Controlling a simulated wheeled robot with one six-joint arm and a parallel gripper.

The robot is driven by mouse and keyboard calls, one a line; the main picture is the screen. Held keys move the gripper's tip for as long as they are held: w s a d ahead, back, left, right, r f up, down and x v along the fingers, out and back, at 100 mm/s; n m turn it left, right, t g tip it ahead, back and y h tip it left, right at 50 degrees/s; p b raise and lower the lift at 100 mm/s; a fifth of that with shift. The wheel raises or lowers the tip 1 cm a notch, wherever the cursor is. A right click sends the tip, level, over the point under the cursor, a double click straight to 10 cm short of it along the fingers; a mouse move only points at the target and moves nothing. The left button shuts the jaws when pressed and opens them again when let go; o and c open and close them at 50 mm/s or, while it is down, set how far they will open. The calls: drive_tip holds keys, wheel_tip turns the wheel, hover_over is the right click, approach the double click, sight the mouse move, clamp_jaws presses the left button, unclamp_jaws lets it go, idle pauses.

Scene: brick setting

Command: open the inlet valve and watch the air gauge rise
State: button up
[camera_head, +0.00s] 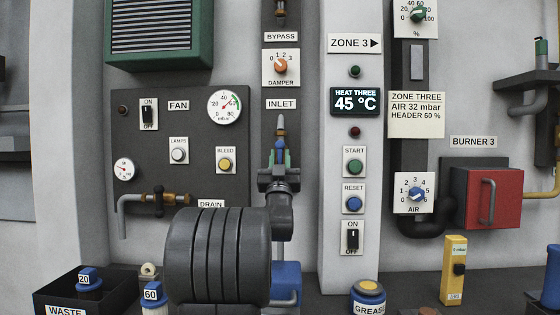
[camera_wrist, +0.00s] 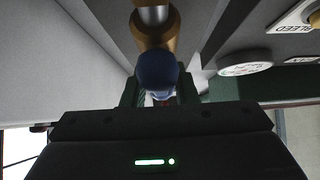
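The inlet valve (camera_head: 281,128) sits on the dark strip under the INLET label. Its brass stem (camera_wrist: 155,32) and blue handle end (camera_wrist: 158,72) fill the top middle of the wrist view. My gripper (camera_head: 280,158) is in front of the valve from below. Its green fingers stand close on both sides of the blue handle and appear shut on it. The contact faces are hidden behind the handle. The air gauge (camera_head: 224,106) is a round white mbar dial left of the valve; its exact reading is too small to tell.
My dark arm covers the lower middle. The drain tap (camera_head: 160,198), LAMPS and BLEED buttons (camera_head: 226,164) are on the left panel. The damper knob (camera_head: 281,66) is above the valve. START and RESET buttons (camera_head: 353,204) are close on the right. Bottles and bins stand along the bottom.

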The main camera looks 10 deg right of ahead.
drive_tip(key=shift+o, duration=0.6)
drive_tip(key=shift+s+f, duration=0.15)
drive_tip(key=shift+f, duration=0.1)
drive_tip(key=b+v, duration=0.1)
drive_tip(key=v, duration=1)
drive_tip(key=shift+s, duration=0.15)
drive_tip(key=shift+a+f, duration=0.1)
drive_tip(key=shift+f, duration=0.05)
drive_tip(key=p+x, duration=0.1)
drive_tip(key=x, duration=1.1)
